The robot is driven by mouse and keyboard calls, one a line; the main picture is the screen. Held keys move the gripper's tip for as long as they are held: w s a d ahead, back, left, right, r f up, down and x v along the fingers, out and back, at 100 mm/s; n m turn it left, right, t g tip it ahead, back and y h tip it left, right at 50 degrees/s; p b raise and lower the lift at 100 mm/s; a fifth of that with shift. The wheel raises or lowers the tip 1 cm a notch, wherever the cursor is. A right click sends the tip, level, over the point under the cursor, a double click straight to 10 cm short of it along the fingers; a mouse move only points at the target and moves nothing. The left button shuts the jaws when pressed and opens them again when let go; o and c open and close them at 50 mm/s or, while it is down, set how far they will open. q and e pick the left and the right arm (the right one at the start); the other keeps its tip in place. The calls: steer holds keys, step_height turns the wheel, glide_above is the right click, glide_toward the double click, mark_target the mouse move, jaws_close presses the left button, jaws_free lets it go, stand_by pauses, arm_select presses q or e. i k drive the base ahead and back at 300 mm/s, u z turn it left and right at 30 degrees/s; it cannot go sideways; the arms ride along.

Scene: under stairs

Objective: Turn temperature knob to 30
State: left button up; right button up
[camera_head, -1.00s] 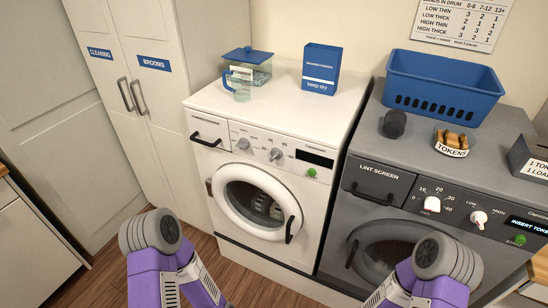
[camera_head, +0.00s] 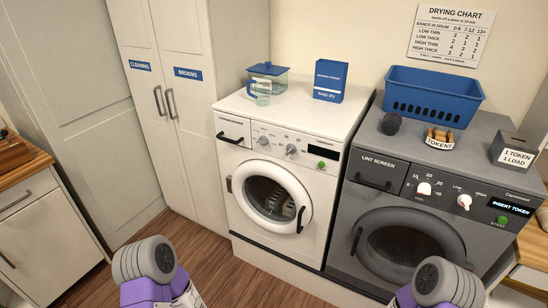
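The white washer (camera_head: 237,206) has two grey knobs on its panel, a left knob (camera_head: 263,141) and a right knob (camera_head: 291,150). Small markings surround them, too small to read surely, so I cannot tell which one sets temperature or where it points. The grey dryer (camera_head: 335,222) has a white numbered knob (camera_head: 424,188), marked about 10 to 40, and a white low-high knob (camera_head: 464,201). Only my purple and grey arm links show along the bottom edge, apart from both machines. Neither gripper is in view.
A blue box (camera_head: 330,80) and a lidded container (camera_head: 270,75) stand on the washer. Wooden floor (camera_head: 175,255) before the washer is clear.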

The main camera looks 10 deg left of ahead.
mark_target(291, 149)
steer(key=u, duration=0.55)
steer(key=i, duration=0.75)
steer(key=u, duration=0.2)
